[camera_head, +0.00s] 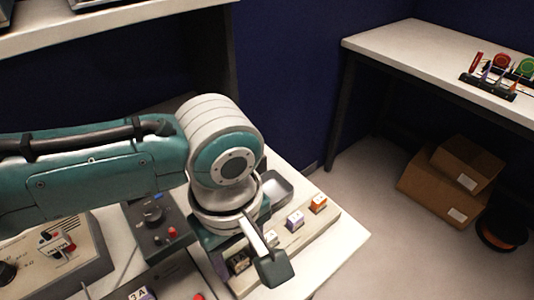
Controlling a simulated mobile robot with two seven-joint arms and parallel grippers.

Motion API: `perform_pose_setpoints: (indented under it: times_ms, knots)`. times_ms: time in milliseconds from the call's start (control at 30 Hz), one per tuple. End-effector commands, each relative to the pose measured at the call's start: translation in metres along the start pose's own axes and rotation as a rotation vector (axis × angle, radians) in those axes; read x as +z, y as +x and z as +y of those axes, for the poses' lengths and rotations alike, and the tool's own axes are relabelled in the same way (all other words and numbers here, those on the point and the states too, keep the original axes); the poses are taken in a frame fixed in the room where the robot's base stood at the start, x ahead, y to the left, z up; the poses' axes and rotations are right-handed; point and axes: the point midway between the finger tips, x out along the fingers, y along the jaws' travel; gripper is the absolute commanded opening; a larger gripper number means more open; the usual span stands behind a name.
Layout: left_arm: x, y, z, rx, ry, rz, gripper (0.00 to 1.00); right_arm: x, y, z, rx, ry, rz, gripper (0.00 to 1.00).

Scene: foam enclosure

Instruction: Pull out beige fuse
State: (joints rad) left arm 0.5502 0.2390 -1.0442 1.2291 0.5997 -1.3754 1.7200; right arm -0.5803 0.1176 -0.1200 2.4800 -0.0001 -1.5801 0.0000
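A light strip (325,218) on the table's right side holds a row of small fuses. An orange-topped fuse (318,204) is at the far end and a purple-and-white one (295,220) is nearer. A pale fuse (271,239) is partly behind my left gripper. A brownish-beige fuse (239,262) sits at the near end, just left of the gripper finger. My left gripper (272,267) hangs over the near part of the strip. Only one finger shows clearly, so its opening and any contact with a fuse are hidden. My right gripper is out of view.
A grey tray (276,187) lies behind the strip. A dark control box (155,218) and a beige panel (70,250) stand left on the table (345,238). A second bench (420,48) and cardboard boxes (445,188) are at right.

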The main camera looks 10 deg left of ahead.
Motion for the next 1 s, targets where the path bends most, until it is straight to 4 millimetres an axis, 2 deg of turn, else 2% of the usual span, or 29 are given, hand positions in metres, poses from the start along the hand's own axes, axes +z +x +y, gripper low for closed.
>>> perform_pose_setpoints:
  times_ms: [67,467,1000]
  knots:
    - [-0.0001,0.0000,-0.0001,0.000,0.000,0.000,0.45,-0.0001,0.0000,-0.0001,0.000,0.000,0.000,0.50]
    - [-0.0002,0.0000,-0.0002,-0.001,0.000,0.000,0.00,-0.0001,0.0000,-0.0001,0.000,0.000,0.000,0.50]
    - [-0.0002,0.0000,-0.0002,0.000,0.000,0.000,0.00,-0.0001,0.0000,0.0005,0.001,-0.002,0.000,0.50]
